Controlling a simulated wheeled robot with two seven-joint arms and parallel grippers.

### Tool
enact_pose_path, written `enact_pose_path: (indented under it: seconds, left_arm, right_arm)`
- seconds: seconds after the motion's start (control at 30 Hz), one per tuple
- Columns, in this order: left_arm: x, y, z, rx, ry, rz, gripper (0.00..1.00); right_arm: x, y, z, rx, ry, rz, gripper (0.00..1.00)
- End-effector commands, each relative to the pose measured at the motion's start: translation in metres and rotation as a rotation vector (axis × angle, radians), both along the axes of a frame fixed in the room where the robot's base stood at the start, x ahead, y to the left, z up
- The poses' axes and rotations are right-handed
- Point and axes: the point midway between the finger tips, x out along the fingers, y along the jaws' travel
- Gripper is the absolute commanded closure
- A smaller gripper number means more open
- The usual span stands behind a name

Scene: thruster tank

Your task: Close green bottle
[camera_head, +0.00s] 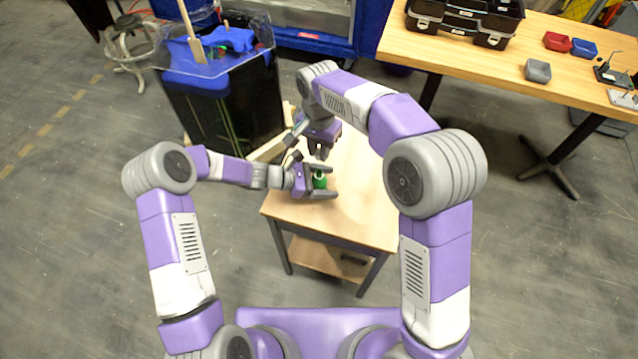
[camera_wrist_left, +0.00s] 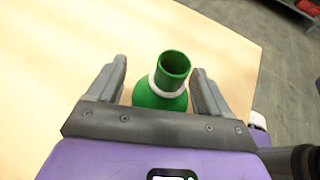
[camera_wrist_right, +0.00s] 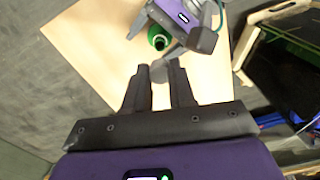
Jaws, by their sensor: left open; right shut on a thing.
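The green bottle (camera_head: 319,183) stands upright on the small wooden table (camera_head: 360,180). Its mouth is open and uncapped, with a white ring around its neck, in the left wrist view (camera_wrist_left: 168,92). My left gripper (camera_head: 326,182) is open, with one finger on each side of the bottle and gaps showing beside the neck. My right gripper (camera_head: 321,154) is above the table, just behind the bottle in the head view.
A black bin with a clear-walled blue top (camera_head: 225,95) stands left of the small table. A long workbench (camera_head: 480,55) at the upper right holds a black toolbox (camera_head: 465,20) and small red, blue and grey bins. The front of the small table is clear.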

Motion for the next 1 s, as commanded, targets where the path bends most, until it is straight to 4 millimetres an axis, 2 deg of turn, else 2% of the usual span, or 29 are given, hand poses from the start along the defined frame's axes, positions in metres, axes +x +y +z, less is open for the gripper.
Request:
enact_pose_path:
  seconds: [0.2, 0.7, 0.73, 0.87, 1.0]
  left_arm:
    - [0.000, 0.000, 0.000, 0.000, 0.000, 0.000, 0.21]
    - [0.000, 0.000, 0.000, 0.000, 0.000, 0.000, 0.97]
    - [0.000, 0.000, 0.000, 0.000, 0.000, 0.000, 1.00]
    - [0.000, 0.000, 0.000, 0.000, 0.000, 0.000, 1.00]
    - [0.000, 0.000, 0.000, -0.001, 0.000, 0.000, 1.00]
  right_arm:
    - [0.000, 0.000, 0.000, 0.000, 0.000, 0.000, 1.00]
    - [0.000, 0.000, 0.000, 0.000, 0.000, 0.000, 1.00]
    - [0.000, 0.000, 0.000, 0.000, 0.000, 0.000, 1.00]
    - [-0.001, 0.000, -0.007, -0.002, 0.003, 0.000, 1.00]
    - [-0.001, 0.000, -0.028, -0.002, 0.004, 0.000, 1.00]
